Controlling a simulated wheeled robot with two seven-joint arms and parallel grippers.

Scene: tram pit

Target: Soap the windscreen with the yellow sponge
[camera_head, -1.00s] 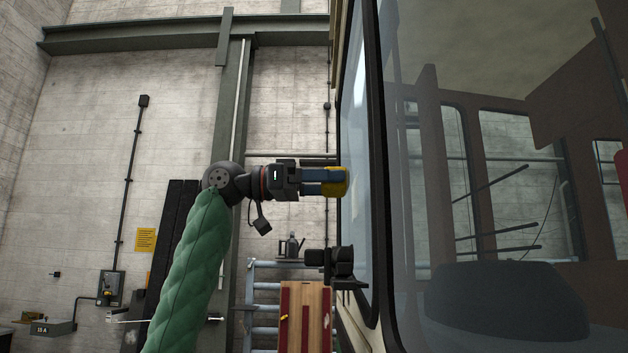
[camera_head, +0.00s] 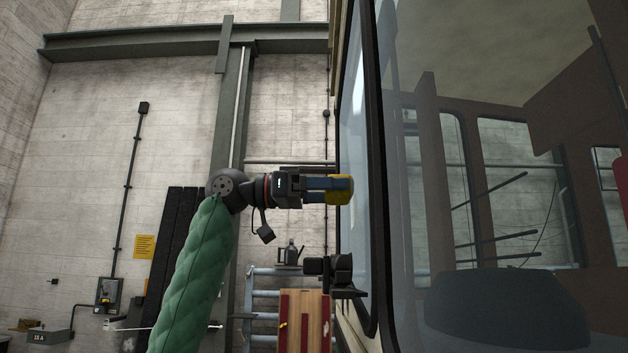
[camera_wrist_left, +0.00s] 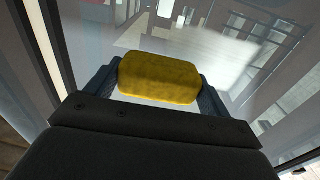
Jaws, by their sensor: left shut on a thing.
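My left gripper (camera_head: 334,189) is shut on the yellow sponge (camera_head: 340,196), held level with the sponge facing the tram's left-hand pane. In the left wrist view the sponge (camera_wrist_left: 159,78) sits between the two blue fingers of the gripper (camera_wrist_left: 160,88), with glass behind it. The windscreen (camera_head: 490,110) is the large pane at the right, with the cab interior showing through it. The sponge is at or very near the glass edge in the head view; I cannot tell whether it touches. No suds are clearly visible on the glass. My right gripper is not in view.
A black bracket (camera_head: 340,272) sticks out from the tram below my left gripper. A steel column (camera_head: 236,120) rises on the wall.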

